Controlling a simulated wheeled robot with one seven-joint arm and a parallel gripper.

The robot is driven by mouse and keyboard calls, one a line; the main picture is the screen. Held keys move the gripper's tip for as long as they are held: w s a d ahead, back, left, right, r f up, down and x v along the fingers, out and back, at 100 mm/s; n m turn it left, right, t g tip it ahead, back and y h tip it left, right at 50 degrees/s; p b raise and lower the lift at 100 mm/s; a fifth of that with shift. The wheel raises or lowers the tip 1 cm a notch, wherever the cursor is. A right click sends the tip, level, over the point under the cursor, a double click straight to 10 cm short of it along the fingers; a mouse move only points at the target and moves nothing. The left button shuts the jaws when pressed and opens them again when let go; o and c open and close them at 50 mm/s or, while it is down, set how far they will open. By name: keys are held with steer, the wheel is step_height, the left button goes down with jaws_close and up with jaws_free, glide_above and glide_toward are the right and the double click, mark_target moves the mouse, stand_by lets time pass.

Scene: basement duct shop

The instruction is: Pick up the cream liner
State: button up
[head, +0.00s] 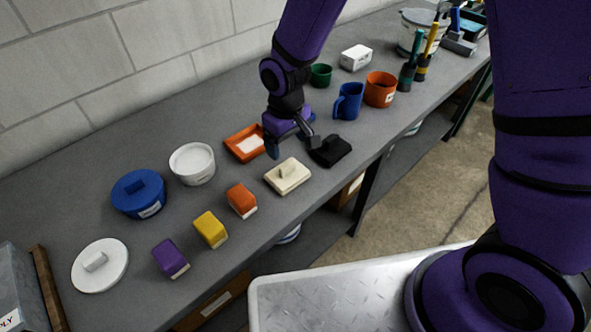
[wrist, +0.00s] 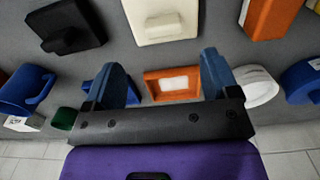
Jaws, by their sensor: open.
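The cream liner (head: 287,177) is a flat rectangular piece with a raised grip on top, lying on the grey bench. In the wrist view it shows at the top centre (wrist: 160,30), cut off by the frame edge, with its grip facing up. My gripper (head: 293,147) hangs above the bench just behind the liner, with its fingers apart and nothing between them. In the wrist view the blue fingers of my gripper (wrist: 162,78) lie below the liner in the picture and do not touch it.
A black lid-like piece (head: 331,151) lies close to the liner's right. An orange tray (head: 236,147) sits behind it to the left, and an orange block (head: 242,200) to its left. A blue mug (head: 348,102) stands farther right. The bench's front edge is near.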

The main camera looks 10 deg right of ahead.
mark_target(287, 164)
step_height(287, 164, down, 4)
steer(key=shift+r, duration=0.2)
steer(key=shift+s+a+f, duration=0.1)
steer(key=shift+f, duration=1.35)
steer(key=shift+s+a+f, duration=0.1)
steer(key=shift+f, duration=1.35)
steer(key=shift+c, duration=0.2)
steer(key=c, duration=1)
